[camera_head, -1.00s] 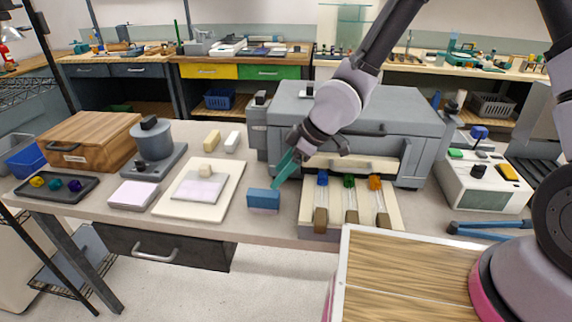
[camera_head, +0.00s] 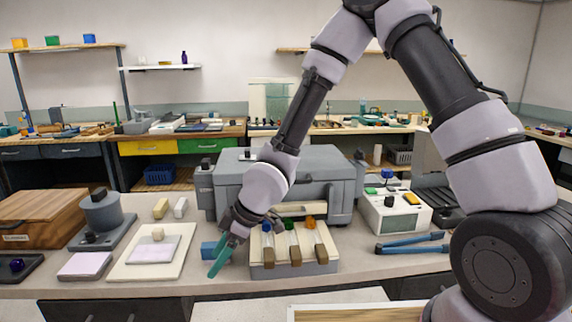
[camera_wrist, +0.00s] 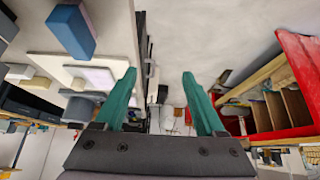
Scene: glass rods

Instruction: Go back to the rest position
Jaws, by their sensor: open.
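My gripper (camera_head: 220,258) has teal fingers and is at the front of the bench, just left of the rod rack. In the wrist view (camera_wrist: 160,100) the fingers stand wide apart with nothing between them. A grey and cream rack (camera_head: 295,269) holds three glass rods side by side, capped blue (camera_head: 267,227), green (camera_head: 289,224) and orange (camera_head: 309,220). A blue block (camera_head: 210,248) lies just behind and left of the fingers, partly hidden by them. It also shows in the wrist view (camera_wrist: 72,30), apart from the fingers.
A large grey machine (camera_head: 325,180) stands behind the rack. A cream board (camera_head: 125,264) lies left, and a grey pedestal device (camera_head: 102,215) stands beyond it. Right are a white control box (camera_head: 397,217) and blue-handled pliers (camera_head: 410,246). Floor is open before the bench.

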